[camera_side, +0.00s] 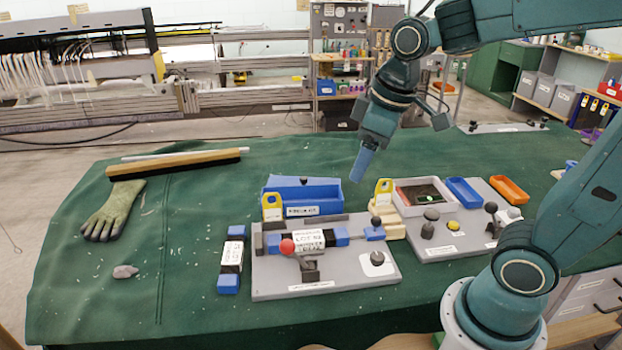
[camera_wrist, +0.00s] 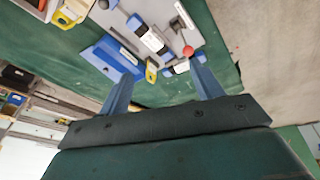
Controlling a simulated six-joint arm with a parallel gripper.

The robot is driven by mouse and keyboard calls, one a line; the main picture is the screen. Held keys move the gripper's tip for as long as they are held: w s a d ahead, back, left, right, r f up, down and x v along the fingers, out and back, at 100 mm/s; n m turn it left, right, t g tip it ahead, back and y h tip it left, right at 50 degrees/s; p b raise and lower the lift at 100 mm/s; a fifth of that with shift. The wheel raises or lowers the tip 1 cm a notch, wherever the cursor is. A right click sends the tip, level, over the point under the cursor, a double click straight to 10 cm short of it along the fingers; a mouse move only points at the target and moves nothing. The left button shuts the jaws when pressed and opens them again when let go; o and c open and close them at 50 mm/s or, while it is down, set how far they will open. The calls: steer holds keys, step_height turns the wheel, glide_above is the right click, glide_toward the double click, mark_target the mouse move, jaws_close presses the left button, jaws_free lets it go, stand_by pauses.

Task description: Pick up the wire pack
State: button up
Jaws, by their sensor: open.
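Two wire packs with blue ends and white labels are in view. One wire pack (camera_side: 231,260) lies loose on the green cloth, left of the grey fixture board (camera_side: 345,283). The other labelled pack (camera_side: 312,239) sits in the fixture on that board, beside a red ball knob (camera_side: 287,247). In the wrist view, the fixture pack (camera_wrist: 154,41) and the loose pack (camera_wrist: 182,68) show beyond the fingers. My gripper (camera_side: 361,166) hangs above the bench behind the fixture, apart from both packs. Its two fingers (camera_wrist: 163,88) are spread and nothing is between them.
A blue bin (camera_side: 315,196) with yellow tags beside it stands behind the fixture. A second grey board (camera_side: 455,232) with trays and knobs is to the right. A glove (camera_side: 113,211), a wooden-backed bar (camera_side: 175,163) and a grey stone (camera_side: 125,271) lie left. Cloth around the loose pack is mostly clear.

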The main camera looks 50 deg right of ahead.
steer(key=w+d+f+n+g, duration=0.1)
steer(key=w+f+n+g, duration=0.15)
steer(key=w+f, duration=0.4)
steer(key=n, duration=0.3)
glide_above(308, 236)
step_height(308, 236, down, 7)
steer(key=shift+g, duration=0.45)
steer(key=shift+w+f, duration=0.1)
steer(key=shift+f, duration=4.2)
steer(key=shift+f, duration=2.6)
